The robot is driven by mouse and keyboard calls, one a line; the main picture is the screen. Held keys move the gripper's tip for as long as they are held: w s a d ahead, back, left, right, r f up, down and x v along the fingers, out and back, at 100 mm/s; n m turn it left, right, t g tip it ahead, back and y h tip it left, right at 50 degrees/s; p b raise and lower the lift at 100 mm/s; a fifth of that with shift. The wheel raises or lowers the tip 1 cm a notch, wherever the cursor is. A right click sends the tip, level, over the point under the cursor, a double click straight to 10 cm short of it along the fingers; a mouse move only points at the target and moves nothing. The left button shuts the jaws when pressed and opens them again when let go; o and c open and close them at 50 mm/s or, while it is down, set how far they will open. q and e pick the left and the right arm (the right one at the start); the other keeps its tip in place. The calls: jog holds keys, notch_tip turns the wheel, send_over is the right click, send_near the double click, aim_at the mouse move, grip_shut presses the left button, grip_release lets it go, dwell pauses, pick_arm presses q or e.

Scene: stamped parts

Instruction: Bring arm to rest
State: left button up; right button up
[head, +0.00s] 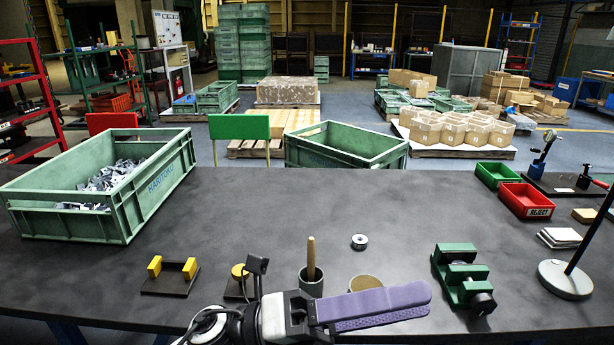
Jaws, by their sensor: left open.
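My left gripper (424,301) reaches in low at the front edge of the dark table (230,225), its purple fingers pointing right. The fingers are open, seen nearly edge-on, with nothing visible between them. They pass just in front of a tan round disc (366,284) and partly cover it. A grey cup (311,284) with a wooden handle standing in it is just behind the gripper body. My right gripper is not in view.
A green crate (165,190) of metal parts stands at left; another green crate (350,160) stands beyond the table. A yellow-block fixture (170,288), a green clamp fixture (460,275), a red bin (525,201) and a lamp base (565,281) stand around. The table's middle is mostly clear.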

pick_arm(q)
jog(key=w+a+f+n+t+y, duration=0.35)
jog(key=n+t, duration=0.45)
jog(key=n, duration=0.3)
jog(key=w+a+f+n+t+y, duration=0.2)
jog(key=w+a+f+n+t, duration=0.25)
jog(key=n+t, duration=0.55)
jog(key=a+f+n+y, duration=0.7)
jog(key=f+n, duration=0.2)
jog(key=f, duration=0.1)
jog(key=s+a+f+n+g+y, duration=0.3)
jog(key=s+f, duration=0.5)
jog(key=f, duration=0.3)
jog(key=s+a+f+n+g+y+p, duration=0.1)
jog(key=s+a+f+n+g+y, duration=0.2)
jog(key=f, duration=0.8)
jog(key=s+a+n+g, duration=0.2)
jog(key=s+a+n, duration=0.2)
jog(key=s+a, duration=0.1)
jog(key=shift+s+a+f+y, duration=0.15)
jog(key=shift+s+y, duration=0.2)
jog(key=shift+s, duration=0.35)
